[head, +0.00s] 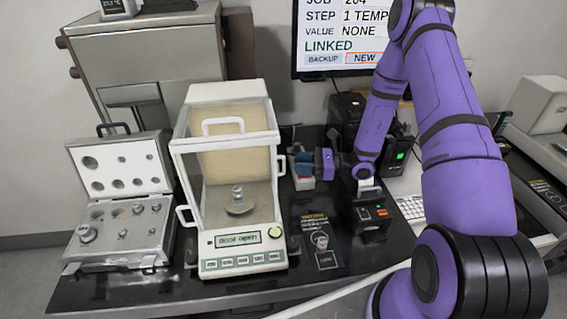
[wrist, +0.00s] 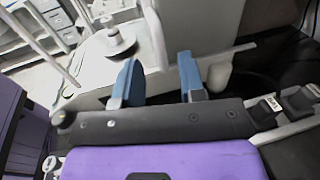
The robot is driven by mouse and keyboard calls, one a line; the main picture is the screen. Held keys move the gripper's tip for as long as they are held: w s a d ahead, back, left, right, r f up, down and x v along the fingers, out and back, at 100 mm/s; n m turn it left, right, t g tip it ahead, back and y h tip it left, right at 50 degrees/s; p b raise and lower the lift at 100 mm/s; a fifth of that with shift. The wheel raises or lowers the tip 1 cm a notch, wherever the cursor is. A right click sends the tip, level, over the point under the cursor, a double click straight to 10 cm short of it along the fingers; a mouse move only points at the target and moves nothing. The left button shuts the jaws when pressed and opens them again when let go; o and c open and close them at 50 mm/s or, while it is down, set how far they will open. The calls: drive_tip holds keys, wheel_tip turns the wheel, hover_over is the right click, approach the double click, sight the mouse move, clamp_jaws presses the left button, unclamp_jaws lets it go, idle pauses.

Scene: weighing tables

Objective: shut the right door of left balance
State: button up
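The left balance (head: 238,262) is a white draft-shield case with clear panes, and its display reads "door open". A small metal weight (head: 238,193) stands on its pan, also seen in the wrist view (wrist: 119,38). The right door's white handle (head: 281,165) sits farther back than the left side handle (head: 183,216). My gripper (head: 305,163) is just right of the case, near that handle. In the wrist view its two blue fingers (wrist: 158,72) are spread apart beside the white frame. I cannot tell whether they touch the handle.
An open weight case (head: 120,215) with several weights stands left of the balance. A dark card (head: 322,245) lies right of it. A black device with an orange display (head: 375,212) stands farther right. A screen (head: 340,40) hangs behind.

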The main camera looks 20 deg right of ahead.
sight(283, 170)
drive_tip(key=shift+x, duration=2.8)
clamp_jaws()
